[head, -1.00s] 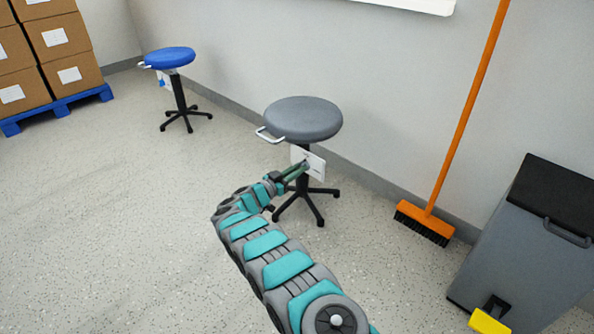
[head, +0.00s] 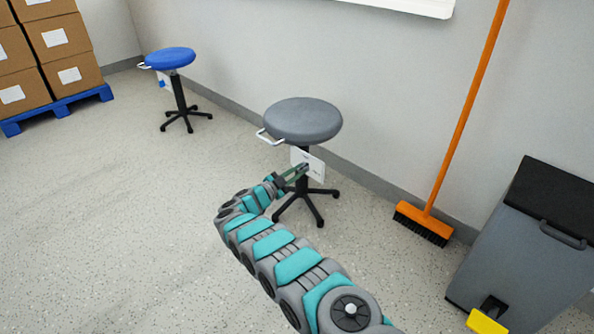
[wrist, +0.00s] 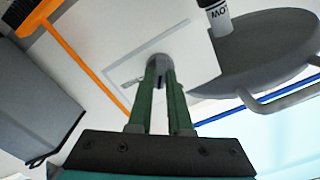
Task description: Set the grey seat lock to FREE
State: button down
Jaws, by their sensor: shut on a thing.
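The grey stool (head: 304,119) stands by the wall, with a white plate (head: 317,168) under its seat. My gripper (head: 303,169) is at this plate. In the wrist view its green fingers (wrist: 163,78) are shut on a grey knob (wrist: 159,60) on the white plate (wrist: 193,50). The fingers hide part of the knob, so I cannot tell which way it points. No FREE mark is readable on the plate. The grey seat (wrist: 268,45) shows at the right of the wrist view.
A blue stool (head: 171,58) with its own tag stands at the back left. Boxes (head: 60,35) sit on a blue pallet (head: 60,108). An orange broom (head: 425,215) leans on the wall, near a grey bin (head: 525,240) at right. Floor left of my arm is clear.

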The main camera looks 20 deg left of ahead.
jog(key=m+p, duration=0.2)
jog(key=m, duration=0.2)
jog(key=shift+d+m+p, duration=0.15)
jog(key=shift+m+p, duration=0.2)
jog(key=shift+m, duration=0.05)
jog(key=shift+f+m+b, duration=0.15)
jog(key=shift+m+b, duration=0.25)
jog(key=shift+m, duration=1.15)
jog(key=shift+f+m+b, duration=0.15)
jog(key=shift+m+b, duration=0.2)
jog(key=shift+m, duration=1.2)
jog(key=c, duration=0.8)
grip_release()
jog(key=shift+r, duration=0.1)
jog(key=shift+c, duration=0.2)
jog(key=shift+s, duration=0.1)
